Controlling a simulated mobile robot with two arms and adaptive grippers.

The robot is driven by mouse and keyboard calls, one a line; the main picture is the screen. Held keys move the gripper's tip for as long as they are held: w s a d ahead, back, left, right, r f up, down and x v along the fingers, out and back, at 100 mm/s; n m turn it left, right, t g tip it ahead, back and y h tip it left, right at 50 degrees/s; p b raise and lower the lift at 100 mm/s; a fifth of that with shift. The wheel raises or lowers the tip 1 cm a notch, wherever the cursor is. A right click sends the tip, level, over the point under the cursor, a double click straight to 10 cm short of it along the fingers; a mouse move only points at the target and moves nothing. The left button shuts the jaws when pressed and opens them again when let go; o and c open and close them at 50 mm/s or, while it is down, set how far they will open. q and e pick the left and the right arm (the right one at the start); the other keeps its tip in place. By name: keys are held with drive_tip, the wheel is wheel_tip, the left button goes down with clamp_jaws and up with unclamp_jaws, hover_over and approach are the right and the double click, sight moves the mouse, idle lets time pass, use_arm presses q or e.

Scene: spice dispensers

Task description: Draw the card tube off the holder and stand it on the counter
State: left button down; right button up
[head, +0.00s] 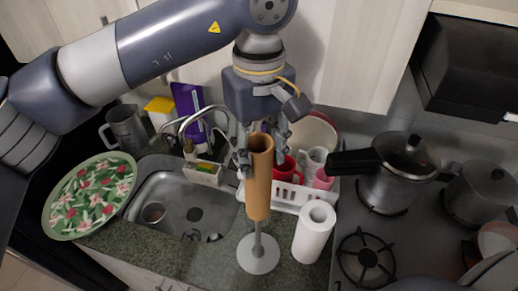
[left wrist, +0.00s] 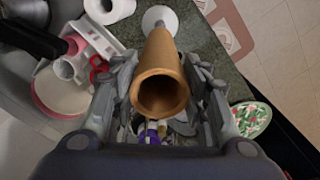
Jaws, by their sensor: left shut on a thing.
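The card tube (head: 258,185) is brown, open at its top end and upright over the holder (head: 258,254). The holder is a pale round base with a thin grey post. A length of post shows between the tube's lower end and the base; whether the post's tip is still inside the tube is hidden. My left gripper (head: 262,148) is shut on the tube's upper part. In the left wrist view the tube (left wrist: 162,85) sits between the fingers, its open end facing the camera, with the holder's base (left wrist: 160,18) beyond it. My right gripper is out of view.
A white paper roll (head: 313,232) stands right of the holder. A dish rack (head: 290,194) with red and white cups is behind. The sink (head: 165,190) and a floral plate (head: 90,197) are left; the stove with pots (head: 390,190) is right. Little clear counter shows around the base.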

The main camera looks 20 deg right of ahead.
use_arm(q)
drive_tip(key=shift+r+p, duration=0.4)
drive_tip(key=shift+r, duration=1.2)
wheel_tip(320, 180, up, 4)
drive_tip(key=shift+f, duration=0.1)
idle(0.6)
idle(0.6)
